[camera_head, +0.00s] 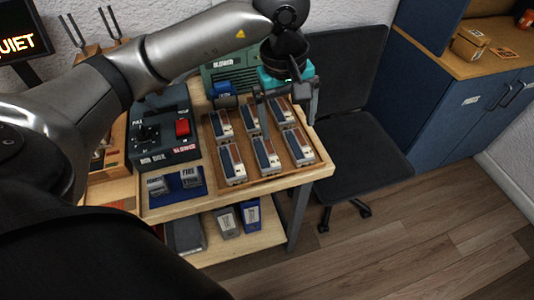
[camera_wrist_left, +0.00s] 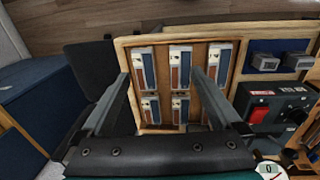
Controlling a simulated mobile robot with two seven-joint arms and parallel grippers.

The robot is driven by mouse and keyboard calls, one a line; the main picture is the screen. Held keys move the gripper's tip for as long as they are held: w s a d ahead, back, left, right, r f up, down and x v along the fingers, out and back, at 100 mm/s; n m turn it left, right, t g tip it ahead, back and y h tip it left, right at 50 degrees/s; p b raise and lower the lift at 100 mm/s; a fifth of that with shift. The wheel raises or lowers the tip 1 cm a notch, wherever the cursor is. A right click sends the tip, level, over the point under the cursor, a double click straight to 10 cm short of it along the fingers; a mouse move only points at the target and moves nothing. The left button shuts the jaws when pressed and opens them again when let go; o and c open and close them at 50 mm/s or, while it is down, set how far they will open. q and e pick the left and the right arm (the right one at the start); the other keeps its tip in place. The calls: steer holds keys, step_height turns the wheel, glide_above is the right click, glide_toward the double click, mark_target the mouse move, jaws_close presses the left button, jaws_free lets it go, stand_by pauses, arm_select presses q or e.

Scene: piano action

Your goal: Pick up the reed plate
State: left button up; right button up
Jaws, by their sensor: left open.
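Several look-alike plates lie in two rows in a wooden tray (camera_head: 322,163) on the bench. Each has a blue strip, a brown strip and a pale end; I take these as the reed plates, such as the near middle one (camera_head: 266,155). In the left wrist view, plates such as the middle one (camera_wrist_left: 180,66) show between and beyond the fingers. My left gripper (camera_head: 288,108) is open and empty above the far right part of the tray. In the wrist view its fingers (camera_wrist_left: 162,82) spread over the plates, and one finger covers part of the tray. My right gripper is not in view.
Left of the tray stand a dark box with a red switch (camera_head: 182,128) and a blue mat (camera_head: 176,192) with two grey blocks. A green box (camera_head: 222,77) stands behind. A black chair (camera_head: 350,160) is at the bench's right. Blue cabinets (camera_head: 450,120) stand further right.

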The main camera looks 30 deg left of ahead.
arm_select(q)
steer(key=y, duration=0.2)
glide_toward(266, 152)
steer(key=f, duration=0.1)
steer(key=f+b, duration=0.1)
steer(key=f, duration=0.1)
steer(key=shift+w+f, duration=0.25)
steer(key=shift+w+a+f+b, duration=0.1)
steer(key=shift+a+f+b, duration=0.05)
steer(key=shift+f, duration=0.75)
steer(key=shift+a+f+b, duration=0.15)
steer(key=shift+f+b, duration=0.05)
steer(key=shift+f, duration=0.75)
steer(key=shift+w+a+f+b, duration=0.1)
steer(key=shift+a+f+b, duration=0.05)
steer(key=shift+f, duration=0.75)
jaws_close()
steer(key=shift+r, duration=0.1)
